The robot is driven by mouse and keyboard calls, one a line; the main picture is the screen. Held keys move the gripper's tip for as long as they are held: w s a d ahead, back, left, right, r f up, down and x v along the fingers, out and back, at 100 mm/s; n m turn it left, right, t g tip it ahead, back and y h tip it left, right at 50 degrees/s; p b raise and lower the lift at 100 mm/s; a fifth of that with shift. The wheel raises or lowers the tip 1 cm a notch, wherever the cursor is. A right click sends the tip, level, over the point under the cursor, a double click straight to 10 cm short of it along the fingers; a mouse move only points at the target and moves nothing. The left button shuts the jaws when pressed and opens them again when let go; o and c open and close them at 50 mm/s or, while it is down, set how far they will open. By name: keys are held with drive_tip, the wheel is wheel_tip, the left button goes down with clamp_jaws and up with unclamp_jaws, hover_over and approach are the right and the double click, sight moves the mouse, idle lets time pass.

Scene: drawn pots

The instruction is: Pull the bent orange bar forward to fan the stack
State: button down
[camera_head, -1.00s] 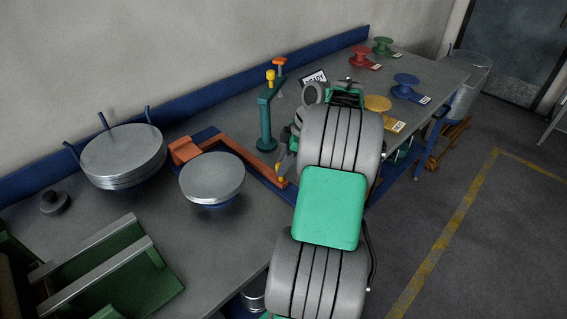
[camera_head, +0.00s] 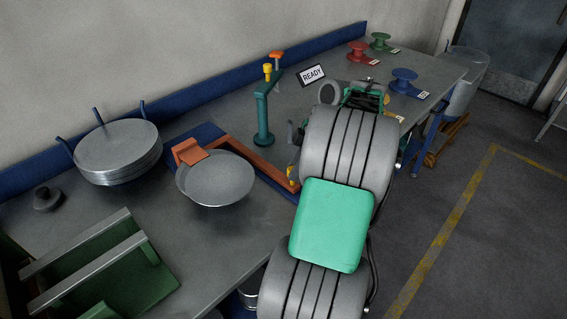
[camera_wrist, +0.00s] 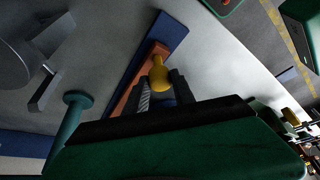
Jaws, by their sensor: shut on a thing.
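The bent orange bar (camera_head: 252,158) lies along a blue base (camera_head: 205,134) on the bench. Its raised orange end plate (camera_head: 189,151) is against the back left edge of a stack of silver discs (camera_head: 216,182). A yellow knob (camera_head: 292,175) stands at its near end. In the wrist view, my gripper (camera_wrist: 160,92) is shut on this yellow knob (camera_wrist: 158,74), with the orange bar (camera_wrist: 134,88) running away beneath it. In the head view my arm hides most of the gripper. The discs look slightly spread and tilted, but single edges are hard to separate.
A teal post (camera_head: 263,112) with a yellow top stands close behind the bar. Another disc pile (camera_head: 118,148) sits between blue pegs at left. A green rack (camera_head: 95,270) is in front. A READY sign (camera_head: 312,75) and spools (camera_head: 404,78) are at the back right.

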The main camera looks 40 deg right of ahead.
drive_tip(key=shift+s, duration=1.1)
drive_tip(key=c, duration=1.5)
unclamp_jaws()
drive_tip(key=shift+o, duration=1)
drive_tip(key=shift+s, duration=0.2)
drive_tip(key=shift+o, duration=1.1)
drive_tip(key=shift+w, duration=0.1)
drive_tip(key=p+v, duration=0.2)
drive_tip(key=v, duration=0.5)
drive_tip(key=shift+r, duration=0.4)
